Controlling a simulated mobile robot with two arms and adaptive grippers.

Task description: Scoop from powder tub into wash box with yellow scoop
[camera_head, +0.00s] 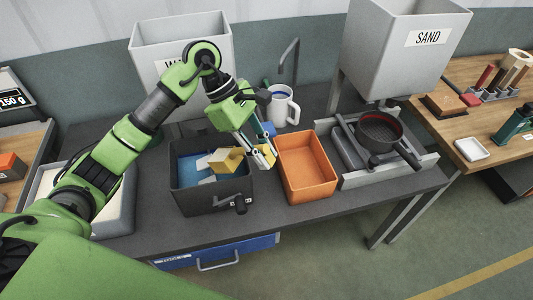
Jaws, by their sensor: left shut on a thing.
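My left gripper (262,156) reaches in from the left and is shut on the yellow scoop (225,159). The scoop is over the dark box (213,205), which has blue inside and a small label and handle on its front; this looks like the wash box, though the label is too small to read. I cannot tell whether the scoop touches the contents. A grey tub (127,203) with pale contents, probably the powder tub, stands at the left, partly hidden by my left arm. My right gripper is out of view.
An orange bin (308,166) stands just right of the dark box. A white mug (284,106) is behind. A pan (379,130) sits on a metal stand at the right, below a hopper (402,50) marked SAND. Another hopper (180,30) stands behind my arm.

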